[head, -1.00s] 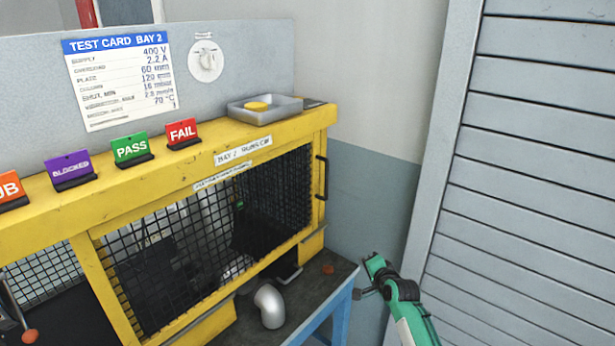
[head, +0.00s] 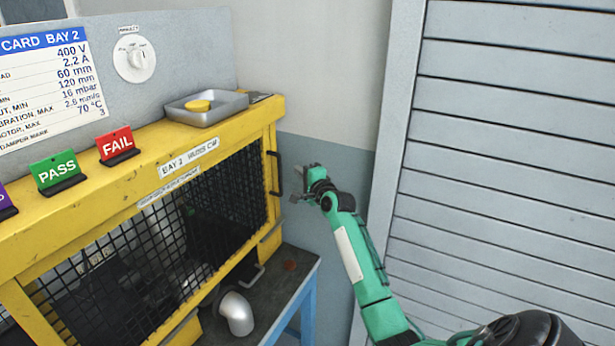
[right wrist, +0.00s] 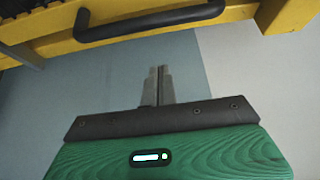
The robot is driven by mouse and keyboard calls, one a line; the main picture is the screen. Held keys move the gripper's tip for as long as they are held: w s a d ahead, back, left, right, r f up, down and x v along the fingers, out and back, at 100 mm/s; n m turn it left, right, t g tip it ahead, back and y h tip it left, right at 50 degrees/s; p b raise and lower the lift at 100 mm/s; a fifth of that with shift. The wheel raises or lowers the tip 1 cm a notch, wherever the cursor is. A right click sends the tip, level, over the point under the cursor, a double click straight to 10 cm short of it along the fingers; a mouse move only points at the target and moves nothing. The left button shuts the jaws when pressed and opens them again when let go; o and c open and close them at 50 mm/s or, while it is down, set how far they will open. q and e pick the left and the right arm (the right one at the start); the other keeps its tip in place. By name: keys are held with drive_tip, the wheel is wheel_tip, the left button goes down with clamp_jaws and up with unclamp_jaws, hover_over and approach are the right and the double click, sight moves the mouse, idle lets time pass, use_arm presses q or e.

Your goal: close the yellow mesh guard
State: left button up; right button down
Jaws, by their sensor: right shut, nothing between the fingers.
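The yellow mesh guard (head: 225,200) is a yellow frame with black wire mesh across the front of the bench enclosure. Its black bar handle (head: 276,173) is at the right end of the frame. In the right wrist view the handle (right wrist: 150,22) crosses the top, ahead of the fingers and apart from them. My right gripper (head: 297,197) is shut and empty, just right of the handle. Its closed fingers also show in the right wrist view (right wrist: 159,85). I cannot tell how far the guard stands from its closed position. My left gripper is out of view.
A metal tray (head: 222,115) with a yellow disc (head: 197,106) sits on the enclosure top. PASS (head: 58,172) and FAIL (head: 117,146) signs stand beside it. A silver pipe elbow (head: 237,313) is on the dark bench below. A slatted shutter (head: 500,180) is at right.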

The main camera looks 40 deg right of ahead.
use_arm(q)
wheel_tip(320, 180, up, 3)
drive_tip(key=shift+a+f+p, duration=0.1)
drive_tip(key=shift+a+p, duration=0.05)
drive_tip(key=shift+p, duration=1.1)
use_arm(e)
drive_tip(key=a, duration=0.3)
drive_tip(key=shift+w+a, duration=0.25)
drive_tip(key=shift+a, duration=0.1)
